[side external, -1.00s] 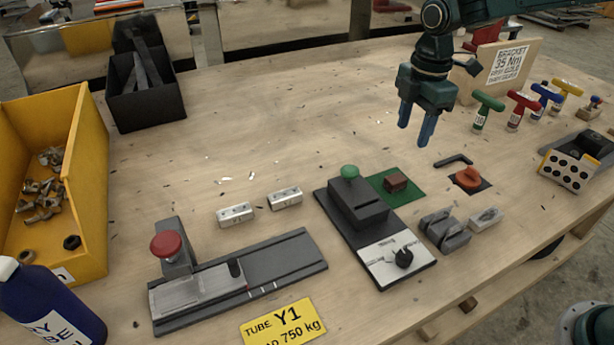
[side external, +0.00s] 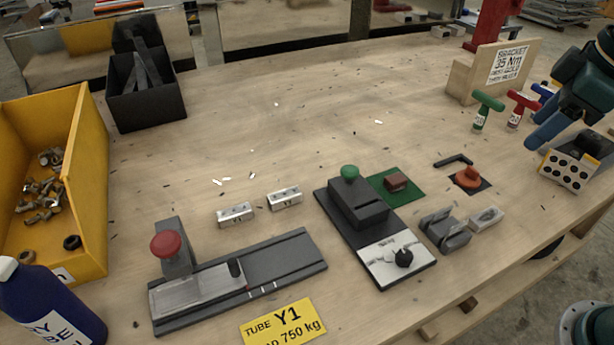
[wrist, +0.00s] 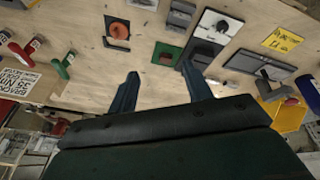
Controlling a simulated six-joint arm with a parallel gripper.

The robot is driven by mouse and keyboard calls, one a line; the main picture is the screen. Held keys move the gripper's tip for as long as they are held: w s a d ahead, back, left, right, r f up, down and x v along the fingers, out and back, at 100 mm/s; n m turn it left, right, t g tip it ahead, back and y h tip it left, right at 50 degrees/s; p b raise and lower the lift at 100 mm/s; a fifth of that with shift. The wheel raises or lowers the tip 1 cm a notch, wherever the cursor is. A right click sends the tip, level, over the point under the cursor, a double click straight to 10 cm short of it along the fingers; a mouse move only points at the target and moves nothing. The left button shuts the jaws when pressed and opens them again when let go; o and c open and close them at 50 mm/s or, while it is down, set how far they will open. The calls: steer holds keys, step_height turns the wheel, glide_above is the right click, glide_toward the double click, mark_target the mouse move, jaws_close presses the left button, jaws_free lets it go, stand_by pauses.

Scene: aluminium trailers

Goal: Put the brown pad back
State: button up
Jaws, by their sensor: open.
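The brown pad (side external: 396,182) is a small reddish-brown block lying on a green square (side external: 410,194), just right of the dark block with the green knob (side external: 349,172). In the wrist view the brown pad (wrist: 166,58) shows on the green square beyond my fingers. My gripper (side external: 545,130) is at the right edge of the side view, well away from the pad, above the area by the T-handles. In the wrist view my gripper (wrist: 162,86) is open with nothing between its fingers.
An orange knob on a black square (side external: 470,178), a black hex key (side external: 453,161) and grey clamp parts (side external: 445,231) lie near the pad. A white dotted block (side external: 565,171) stands below my gripper. T-handles (side external: 487,104) stand at the right. The table's back middle is mostly clear.

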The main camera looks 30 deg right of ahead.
steer(key=s+d+f+m+t, duration=0.1)
steer(key=s+m, duration=0.4)
steer(key=s, duration=0.4)
steer(key=shift+f+m+t, duration=0.3)
steer(key=shift+f, duration=0.1)
